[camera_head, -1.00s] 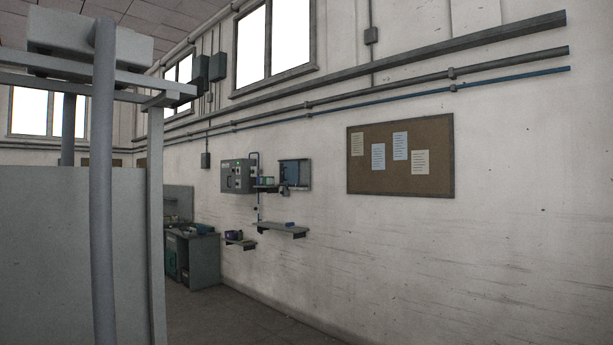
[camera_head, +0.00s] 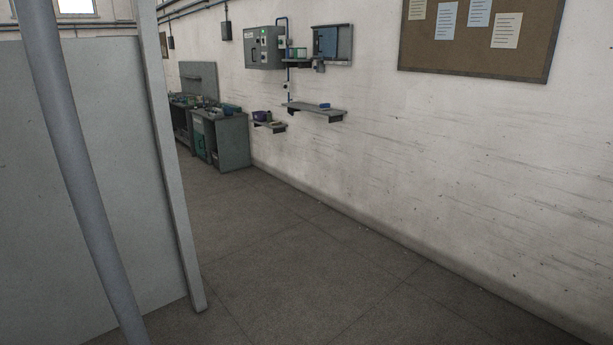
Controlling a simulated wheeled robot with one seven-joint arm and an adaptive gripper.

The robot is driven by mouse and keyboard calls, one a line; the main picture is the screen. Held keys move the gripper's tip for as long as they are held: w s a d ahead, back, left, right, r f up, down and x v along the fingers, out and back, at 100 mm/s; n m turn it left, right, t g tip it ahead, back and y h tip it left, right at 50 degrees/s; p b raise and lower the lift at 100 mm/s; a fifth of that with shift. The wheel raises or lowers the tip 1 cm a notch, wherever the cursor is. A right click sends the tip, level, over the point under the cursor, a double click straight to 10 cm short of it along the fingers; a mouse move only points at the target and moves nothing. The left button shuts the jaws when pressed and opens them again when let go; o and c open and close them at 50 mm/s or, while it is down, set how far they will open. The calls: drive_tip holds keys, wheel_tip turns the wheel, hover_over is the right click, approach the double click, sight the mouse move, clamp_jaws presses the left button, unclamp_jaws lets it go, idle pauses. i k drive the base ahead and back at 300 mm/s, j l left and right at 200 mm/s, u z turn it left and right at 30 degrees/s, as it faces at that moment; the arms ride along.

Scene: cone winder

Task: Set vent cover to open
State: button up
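I cannot make out a vent cover for certain. On the right wall, some way ahead, hangs a grey control box (camera_head: 265,47) with small buttons or lamps on its front. Beside it is a blue-grey panel in a frame (camera_head: 331,44), which is too small to identify or to tell whether it is open. My gripper is not in view.
A grey partition (camera_head: 95,170) with a post (camera_head: 172,150) and a round pipe (camera_head: 75,160) stand close on the left. Workbenches (camera_head: 221,140) stand farther back. The floor (camera_head: 300,270) between is clear.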

sight(327, 37)
drive_tip(key=i, duration=5.5)
